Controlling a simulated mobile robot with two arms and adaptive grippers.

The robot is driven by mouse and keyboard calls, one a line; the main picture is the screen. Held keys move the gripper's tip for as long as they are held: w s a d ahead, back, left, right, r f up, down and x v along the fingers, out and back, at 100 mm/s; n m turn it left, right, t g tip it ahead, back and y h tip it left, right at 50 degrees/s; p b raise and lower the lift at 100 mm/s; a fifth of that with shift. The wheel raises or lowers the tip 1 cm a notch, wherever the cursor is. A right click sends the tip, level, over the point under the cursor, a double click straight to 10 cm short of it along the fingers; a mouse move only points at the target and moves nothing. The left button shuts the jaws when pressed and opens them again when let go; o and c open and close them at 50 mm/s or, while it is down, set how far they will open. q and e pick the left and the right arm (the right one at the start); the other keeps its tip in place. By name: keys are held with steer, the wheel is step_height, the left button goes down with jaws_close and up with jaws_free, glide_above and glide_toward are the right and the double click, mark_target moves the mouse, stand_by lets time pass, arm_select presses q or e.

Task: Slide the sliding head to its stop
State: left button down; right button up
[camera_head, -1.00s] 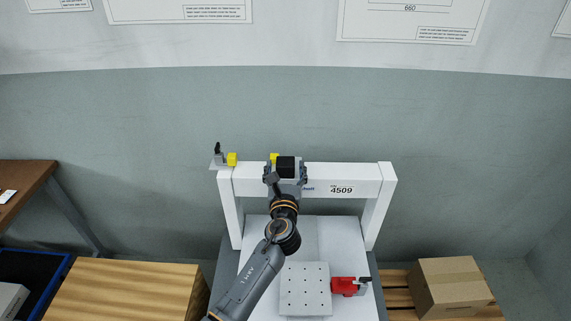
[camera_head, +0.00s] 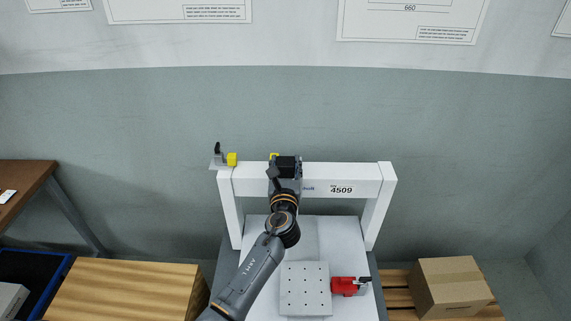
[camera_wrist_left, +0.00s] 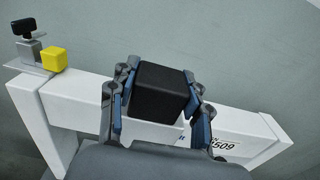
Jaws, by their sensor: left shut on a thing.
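The sliding head (camera_head: 288,167) is capped by a black block on the white gantry beam (camera_head: 355,176). The black block also shows in the wrist view (camera_wrist_left: 160,92), between the two fingers. My left gripper (camera_head: 286,166) is shut on the black block from both sides. The lower part of the head is hidden by my gripper and arm. A yellow block (camera_head: 232,159) on a bracket sits at the beam's left end, well apart from the head. It shows in the wrist view (camera_wrist_left: 54,60) too. My right gripper is out of view.
A second yellow piece (camera_head: 273,157) shows just left of the gripper. Below the beam stand a plate with holes (camera_head: 305,288) and a red clamp (camera_head: 344,286). A cardboard box (camera_head: 452,287) is at right. The beam between the head and the left yellow block looks clear.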

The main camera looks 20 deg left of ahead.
arm_select(q)
steer(key=s+a+p, duration=0.3)
steer(key=a, duration=0.7)
steer(key=shift+a, duration=0.15)
steer(key=c, duration=0.8)
jaws_free()
steer(key=shift+c, duration=0.2)
steer(key=shift+o, duration=1.2)
steer(key=shift+a, duration=0.1)
steer(key=shift+d, duration=0.2)
